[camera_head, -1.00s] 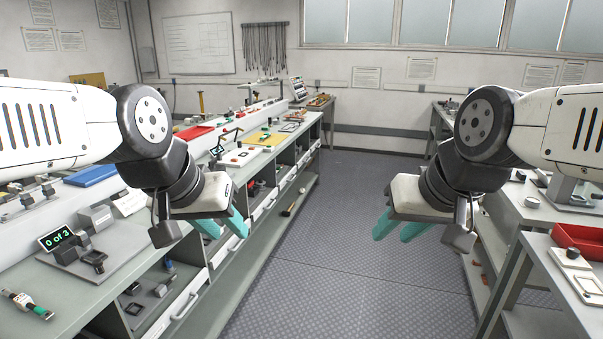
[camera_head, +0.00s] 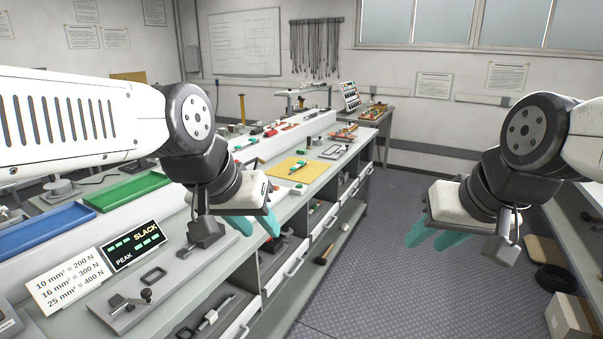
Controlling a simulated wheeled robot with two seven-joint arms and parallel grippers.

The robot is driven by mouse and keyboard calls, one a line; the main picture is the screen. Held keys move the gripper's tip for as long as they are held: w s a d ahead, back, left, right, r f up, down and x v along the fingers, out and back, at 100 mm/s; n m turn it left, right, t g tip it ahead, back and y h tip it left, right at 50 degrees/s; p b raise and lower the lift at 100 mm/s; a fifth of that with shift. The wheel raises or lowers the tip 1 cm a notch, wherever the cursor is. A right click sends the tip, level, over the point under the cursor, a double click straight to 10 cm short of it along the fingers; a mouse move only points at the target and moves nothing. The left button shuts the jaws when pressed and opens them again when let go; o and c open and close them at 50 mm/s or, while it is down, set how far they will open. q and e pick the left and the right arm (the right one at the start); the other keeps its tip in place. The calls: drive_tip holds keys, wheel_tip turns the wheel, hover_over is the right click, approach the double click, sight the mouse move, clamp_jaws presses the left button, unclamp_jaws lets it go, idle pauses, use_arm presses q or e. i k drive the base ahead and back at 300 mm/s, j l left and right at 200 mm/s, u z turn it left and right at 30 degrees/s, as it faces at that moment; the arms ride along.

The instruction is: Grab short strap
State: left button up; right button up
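I cannot single out a short strap for certain. Several dark, thin strap-like or cord-like lengths (camera_head: 316,48) hang from a rack on the back wall. Small green-ended pieces lie on the left bench, one of them (camera_head: 298,167) on a yellow mat (camera_head: 314,171); they are too small to identify. My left gripper (camera_head: 258,228) has its teal fingers apart and is empty, in front of the left bench's edge in the picture. My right gripper (camera_head: 428,243) is also open and empty, over the floor aisle.
The left bench holds a blue tray (camera_head: 48,229), a green tray (camera_head: 127,191), a force label card (camera_head: 68,282), a SLACK/PEAK display (camera_head: 131,246) and a clamp fixture (camera_head: 130,303). Shelves with drawers sit below. Boxes (camera_head: 570,320) stand at the lower right. The aisle floor (camera_head: 370,270) is clear.

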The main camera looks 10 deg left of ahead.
sight(299, 166)
drive_tip(key=i+u, duration=0.35)
drive_tip(key=l+u, duration=0.1)
drive_tip(key=u, duration=0.3)
drive_tip(key=i+l+u, duration=0.65)
drive_tip(key=i+l, duration=0.2)
drive_tip(key=l, duration=0.15)
drive_tip(key=i+l, duration=0.15)
drive_tip(key=l, duration=0.25)
drive_tip(key=i+l+u, duration=0.1)
drive_tip(key=l, duration=0.25)
drive_tip(key=i+l, duration=0.25)
drive_tip(key=l, duration=0.15)
drive_tip(key=i+l, duration=0.15)
drive_tip(key=l, duration=0.25)
drive_tip(key=i+l+u, duration=0.1)
drive_tip(key=l, duration=0.25)
drive_tip(key=i, duration=0.05)
